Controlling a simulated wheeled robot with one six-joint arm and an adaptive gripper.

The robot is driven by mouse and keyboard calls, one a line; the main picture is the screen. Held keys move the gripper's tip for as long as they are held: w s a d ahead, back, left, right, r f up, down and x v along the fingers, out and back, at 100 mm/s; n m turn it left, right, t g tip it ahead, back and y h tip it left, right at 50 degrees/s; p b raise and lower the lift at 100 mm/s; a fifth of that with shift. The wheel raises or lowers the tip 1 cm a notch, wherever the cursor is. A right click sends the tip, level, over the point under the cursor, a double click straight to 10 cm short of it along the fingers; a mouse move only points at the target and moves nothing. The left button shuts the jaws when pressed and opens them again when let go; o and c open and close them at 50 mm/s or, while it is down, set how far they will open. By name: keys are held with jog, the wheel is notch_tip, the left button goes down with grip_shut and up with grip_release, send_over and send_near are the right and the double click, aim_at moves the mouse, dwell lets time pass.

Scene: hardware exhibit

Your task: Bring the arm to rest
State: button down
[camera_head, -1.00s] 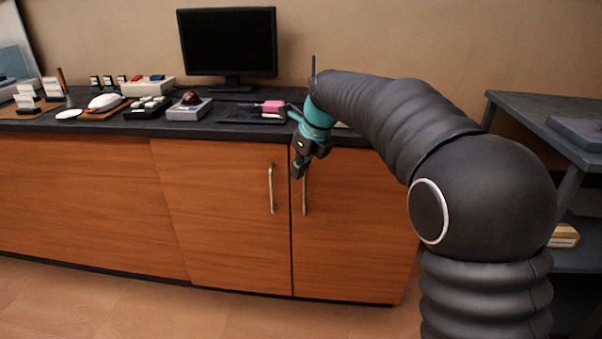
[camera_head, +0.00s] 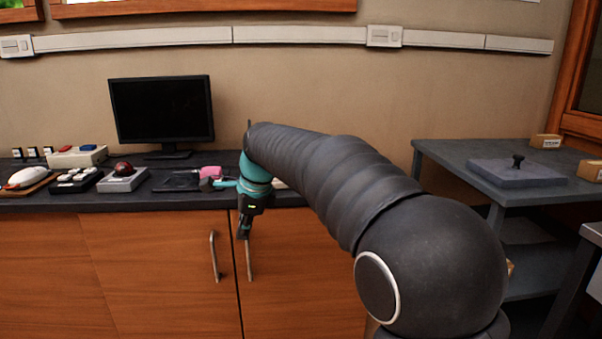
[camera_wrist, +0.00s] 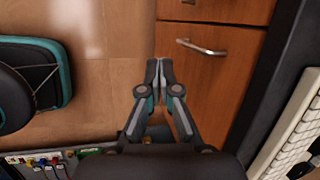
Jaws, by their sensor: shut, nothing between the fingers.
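My gripper (camera_head: 243,232) hangs at the end of my dark ribbed arm, in front of the wooden cabinet (camera_head: 160,260) and below the edge of the dark counter (camera_head: 120,203). It points down and holds nothing. In the wrist view my gripper (camera_wrist: 159,72) has its two fingertips together. The cabinet front with a metal handle (camera_wrist: 202,47) shows beside them, with wooden floor on the other side. From the head view I cannot tell how far the fingers are from the cabinet doors.
On the counter stand a black monitor (camera_head: 162,110), a grey box with a red dome (camera_head: 123,176), a pink item (camera_head: 210,172) and a white mouse-like item (camera_head: 25,178). A dark table (camera_head: 470,160) with a grey knobbed plate (camera_head: 517,173) stands at right. A keyboard (camera_wrist: 292,135) shows in the wrist view.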

jog(key=s+d+f+n+t+h, duration=0.1)
jog(key=s+d+f+n, duration=0.2)
jog(key=s+d+n, duration=0.4)
jog(key=s+d+f+n+t+h, duration=0.2)
jog(key=s+d+n, duration=0.6)
jog(key=s+d, duration=1.4)
jog(key=shift+s+d+f, duration=0.25)
jog(key=shift+s+f, duration=0.45)
jog(key=shift+f, duration=0.05)
